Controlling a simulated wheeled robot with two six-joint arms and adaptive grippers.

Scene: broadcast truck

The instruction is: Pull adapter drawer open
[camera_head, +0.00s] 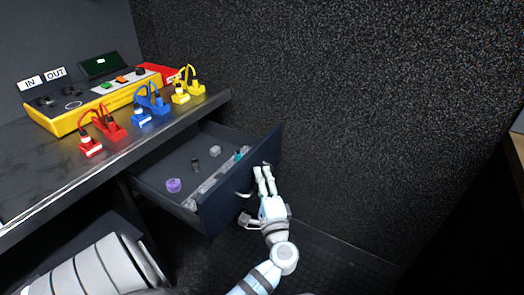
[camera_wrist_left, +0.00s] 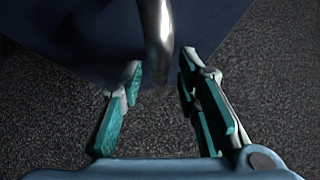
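The dark blue adapter drawer (camera_head: 216,211) is pulled out from under the desk in the head view, with its inside showing. It holds a purple round piece (camera_head: 173,185), a small dark cylinder (camera_head: 195,164), a grey piece (camera_head: 215,151) and a small teal piece (camera_head: 239,155). My left gripper (camera_head: 264,171) is at the outer side of the drawer front. In the left wrist view, a shiny metal handle (camera_wrist_left: 158,38) reaches down between the fingertips of the left gripper (camera_wrist_left: 160,75). The fingers are apart, with a gap on each side of the handle. My right gripper is not in view.
The desk top (camera_head: 40,165) carries a yellow console (camera_head: 75,118) and red (camera_head: 105,128), blue (camera_head: 150,107) and yellow (camera_head: 187,88) plugs with cables. A dark textured wall (camera_head: 350,110) rises behind the drawer. Dark floor (camera_head: 330,255) is clear at the lower right.

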